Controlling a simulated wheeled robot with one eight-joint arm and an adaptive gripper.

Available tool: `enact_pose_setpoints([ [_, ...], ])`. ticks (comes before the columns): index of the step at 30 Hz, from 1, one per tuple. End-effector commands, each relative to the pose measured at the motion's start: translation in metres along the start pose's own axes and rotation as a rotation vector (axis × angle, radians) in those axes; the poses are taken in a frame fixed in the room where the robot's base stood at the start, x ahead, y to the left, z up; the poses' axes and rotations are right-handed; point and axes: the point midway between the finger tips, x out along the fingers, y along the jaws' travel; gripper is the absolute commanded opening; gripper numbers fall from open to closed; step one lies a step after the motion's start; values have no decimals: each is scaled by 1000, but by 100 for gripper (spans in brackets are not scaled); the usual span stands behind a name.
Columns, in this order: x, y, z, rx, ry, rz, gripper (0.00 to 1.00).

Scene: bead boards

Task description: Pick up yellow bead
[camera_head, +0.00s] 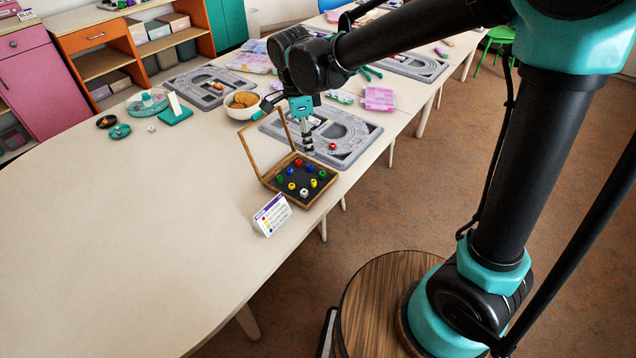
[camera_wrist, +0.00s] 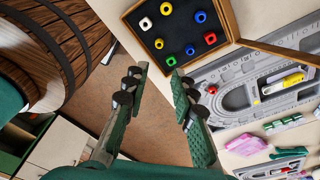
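The yellow bead (camera_head: 313,183) sits in an open wooden box (camera_head: 327,189) with a dark inside, among red, green, blue and white beads. In the wrist view the yellow bead (camera_wrist: 159,43) lies beyond my fingertips, near the white bead (camera_wrist: 146,23) and the green bead (camera_wrist: 171,60). My gripper (camera_wrist: 158,71) is open, with nothing between its fingers. In the head view my gripper (camera_head: 307,146) is above the far side of the box, apart from the beads.
The box's raised wooden frame (camera_head: 290,129) stands close to my gripper. A grey bead board (camera_head: 361,133) lies behind the box. A small sign (camera_head: 271,214) stands in front. A bowl (camera_head: 241,107) is behind left. The table's left part is clear.

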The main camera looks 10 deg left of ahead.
Motion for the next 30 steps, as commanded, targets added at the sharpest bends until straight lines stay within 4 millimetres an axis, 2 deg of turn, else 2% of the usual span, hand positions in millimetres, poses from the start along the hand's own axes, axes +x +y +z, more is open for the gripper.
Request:
enact_pose_setpoints([
  [3, 25, -1, 0, 0, 0, 0, 26],
  [10, 67, 0, 0, 1, 0, 0, 26],
  [13, 79, 0, 0, 1, 0, -1, 26],
  [20, 92, 0, 1, 0, 0, -1, 26],
  [30, 134, 2, 4, 0, 0, -1, 26],
])
